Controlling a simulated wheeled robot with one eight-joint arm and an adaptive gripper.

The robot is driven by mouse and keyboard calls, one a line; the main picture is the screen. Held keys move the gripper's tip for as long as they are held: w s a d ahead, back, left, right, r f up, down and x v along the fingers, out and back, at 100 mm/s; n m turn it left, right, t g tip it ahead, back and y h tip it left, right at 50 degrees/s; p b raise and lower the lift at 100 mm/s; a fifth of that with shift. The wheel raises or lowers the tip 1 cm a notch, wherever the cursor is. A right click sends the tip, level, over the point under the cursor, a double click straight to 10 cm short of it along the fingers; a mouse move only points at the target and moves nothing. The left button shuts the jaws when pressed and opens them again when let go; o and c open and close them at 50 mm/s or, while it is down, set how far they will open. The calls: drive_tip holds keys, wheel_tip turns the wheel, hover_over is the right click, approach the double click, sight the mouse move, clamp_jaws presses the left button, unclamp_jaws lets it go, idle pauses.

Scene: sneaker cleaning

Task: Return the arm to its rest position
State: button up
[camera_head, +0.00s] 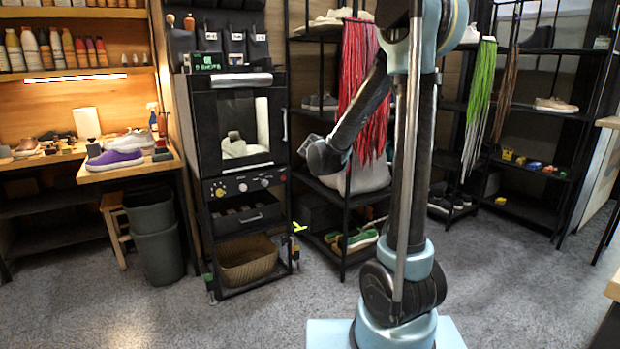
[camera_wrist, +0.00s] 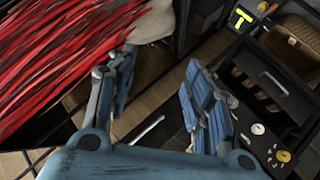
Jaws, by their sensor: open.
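My gripper (camera_wrist: 158,88) shows in the wrist view with its two blue-grey fingers spread wide apart. Nothing is between the fingers, so it is open and empty. In the head view my arm stands upright right of centre, with one dark link slanting down to the left to a rounded end in front of the shelves. The fingers cannot be made out there. Hanging red laces (camera_head: 367,85) are close behind that link; they also fill the upper left of the wrist view (camera_wrist: 60,60).
A black oven cabinet (camera_head: 240,185) with knobs stands left of the arm, a wicker basket (camera_head: 248,262) in its bottom. Black shoe racks (camera_head: 345,215) are behind. A workbench (camera_head: 130,170) with a purple sneaker (camera_head: 115,159) is at left. Grey floor (camera_head: 260,320) in front is clear.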

drive_tip(key=s+d+m+g+h, duration=0.1)
drive_tip(key=s+d+m+g, duration=0.2)
drive_tip(key=s+d, duration=0.8)
drive_tip(key=s+d+f+m+g+y, duration=0.1)
drive_tip(key=s+f, duration=0.3)
drive_tip(key=s, duration=0.7)
drive_tip(key=s+f+m+g+y, duration=0.1)
drive_tip(key=s+f+g, duration=0.2)
drive_tip(key=s, duration=0.8)
drive_tip(key=s+d+f+m+g+y, duration=0.1)
drive_tip(key=s+f+g, duration=0.2)
drive_tip(key=s, duration=0.8)
drive_tip(key=shift+s+d+f+m, duration=0.2)
drive_tip(key=shift+d+f+m, duration=0.1)
drive_tip(key=shift+f, duration=0.55)
drive_tip(key=shift+w+f, duration=0.2)
drive_tip(key=shift+w, duration=0.3)
